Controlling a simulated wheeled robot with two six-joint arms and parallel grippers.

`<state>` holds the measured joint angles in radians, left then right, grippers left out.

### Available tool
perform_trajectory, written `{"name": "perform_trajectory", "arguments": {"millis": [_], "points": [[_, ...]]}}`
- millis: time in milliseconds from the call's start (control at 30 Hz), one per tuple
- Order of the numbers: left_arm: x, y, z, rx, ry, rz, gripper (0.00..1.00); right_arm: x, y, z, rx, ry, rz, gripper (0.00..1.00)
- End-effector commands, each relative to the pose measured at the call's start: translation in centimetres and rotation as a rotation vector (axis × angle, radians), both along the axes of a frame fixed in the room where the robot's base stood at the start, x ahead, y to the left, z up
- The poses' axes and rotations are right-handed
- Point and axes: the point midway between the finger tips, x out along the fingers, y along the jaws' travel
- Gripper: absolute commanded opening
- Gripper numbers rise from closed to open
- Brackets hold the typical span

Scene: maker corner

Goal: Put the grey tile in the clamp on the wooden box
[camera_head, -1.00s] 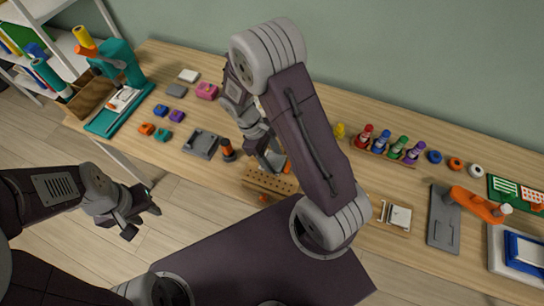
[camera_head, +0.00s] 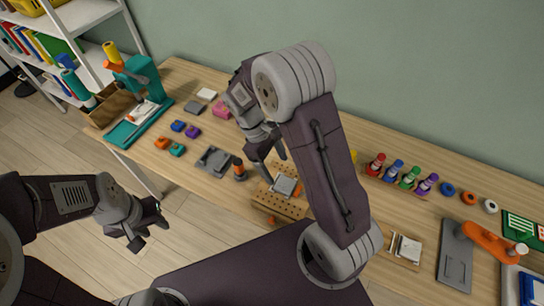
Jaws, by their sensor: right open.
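The wooden box (camera_head: 291,208), with rows of holes, stands on the table near its front edge. Orange clamp parts show on it: one (camera_head: 297,190) behind and one (camera_head: 272,220) low at the front. A light grey tile (camera_head: 284,185) lies on top of the box between these parts; I cannot tell if it is fully seated. My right gripper (camera_head: 272,168) is open just above and left of the tile, reaching down. My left gripper (camera_head: 150,232) is open and empty, off the front of the table at the left.
A grey fixture (camera_head: 213,160) and an orange-topped post (camera_head: 239,169) stand left of the box. Another grey tile (camera_head: 193,107) lies farther back. Several coloured bottles (camera_head: 409,177) stand at the right; a grey base with an orange arm (camera_head: 457,253) stands front right.

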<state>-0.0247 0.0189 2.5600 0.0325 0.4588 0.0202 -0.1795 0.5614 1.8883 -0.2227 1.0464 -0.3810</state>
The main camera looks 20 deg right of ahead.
Motion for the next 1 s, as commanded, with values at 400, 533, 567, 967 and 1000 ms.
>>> {"name": "perform_trajectory", "arguments": {"millis": [400,533,567,967,1000], "points": [[0.0,0.0,0.4,0.000,0.000,0.000,0.36,1.2,1.1,4.1,0.001,-0.003,-0.005,0.76],[0.0,0.0,0.4,0.000,0.000,0.000,0.36,-0.6,0.9,3.8,0.052,-0.112,-0.152,0.76],[0.0,0.0,0.4,0.000,0.000,0.000,0.36,-1.4,0.9,3.7,0.071,-0.156,-0.218,0.76],[0.0,0.0,0.4,0.000,0.000,0.000,0.36,-6.4,0.4,2.6,0.188,-0.475,-0.726,0.76],[0.0,0.0,0.4,0.000,0.000,0.000,0.36,-6.4,0.4,2.6,0.188,-0.475,-0.725,0.76]]}}
